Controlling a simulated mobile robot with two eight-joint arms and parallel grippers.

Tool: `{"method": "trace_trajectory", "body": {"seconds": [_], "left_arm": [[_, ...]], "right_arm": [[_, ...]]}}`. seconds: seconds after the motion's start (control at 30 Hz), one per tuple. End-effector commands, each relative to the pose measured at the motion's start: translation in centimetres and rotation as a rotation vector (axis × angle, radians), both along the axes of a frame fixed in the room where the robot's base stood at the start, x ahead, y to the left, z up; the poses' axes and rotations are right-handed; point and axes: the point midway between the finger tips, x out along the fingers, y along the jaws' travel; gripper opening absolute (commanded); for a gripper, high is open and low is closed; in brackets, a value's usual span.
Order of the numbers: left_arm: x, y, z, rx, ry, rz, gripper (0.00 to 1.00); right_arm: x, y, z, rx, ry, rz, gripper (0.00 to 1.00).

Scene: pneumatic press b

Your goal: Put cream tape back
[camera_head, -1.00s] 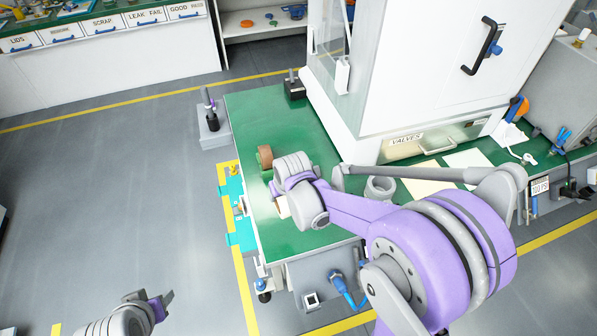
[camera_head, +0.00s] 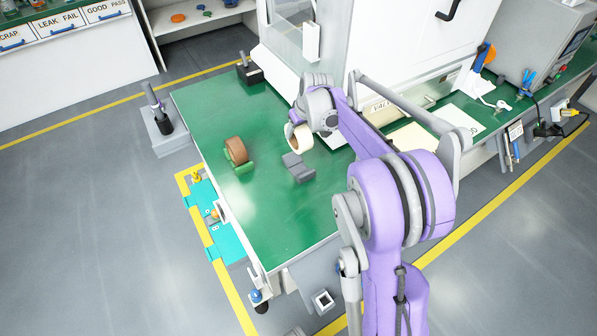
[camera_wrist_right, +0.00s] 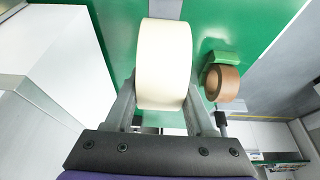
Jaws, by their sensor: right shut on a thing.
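The cream tape (camera_head: 301,138) is a wide pale roll held in my right gripper (camera_wrist_right: 162,108). In the wrist view, the fingers sit on either side of the roll (camera_wrist_right: 165,52). In the head view, the roll shows just beyond a small grey block-like holder (camera_head: 298,168) on the green bench; its exact height above the bench is hard to tell. The holder carries no roll. The right fingertips are largely hidden in the head view by the wrist. My left gripper does not show clearly now.
A brown tape roll (camera_head: 236,150) sits in a green holder (camera_head: 242,168) left of the grey one. The white press cabinet (camera_head: 385,45) stands at the back of the green bench (camera_head: 262,215). A small black-topped block (camera_head: 250,72) is at the far edge. The bench's front left is clear.

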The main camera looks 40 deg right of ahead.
Motion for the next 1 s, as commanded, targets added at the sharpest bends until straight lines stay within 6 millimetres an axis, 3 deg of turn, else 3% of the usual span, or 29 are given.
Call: {"method": "trace_trajectory", "body": {"seconds": [0.23, 0.8, 1.0], "left_arm": [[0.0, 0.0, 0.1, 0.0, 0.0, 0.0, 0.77], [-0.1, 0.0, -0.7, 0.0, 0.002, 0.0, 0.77], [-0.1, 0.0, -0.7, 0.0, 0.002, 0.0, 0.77]], "right_arm": [[0.0, 0.1, -0.3, 0.001, 0.0, 0.001, 0.03], [0.1, 0.1, -8.4, 0.001, 0.0, 0.001, 0.03], [0.1, 0.2, -9.6, 0.0, -0.001, 0.001, 0.03]]}}
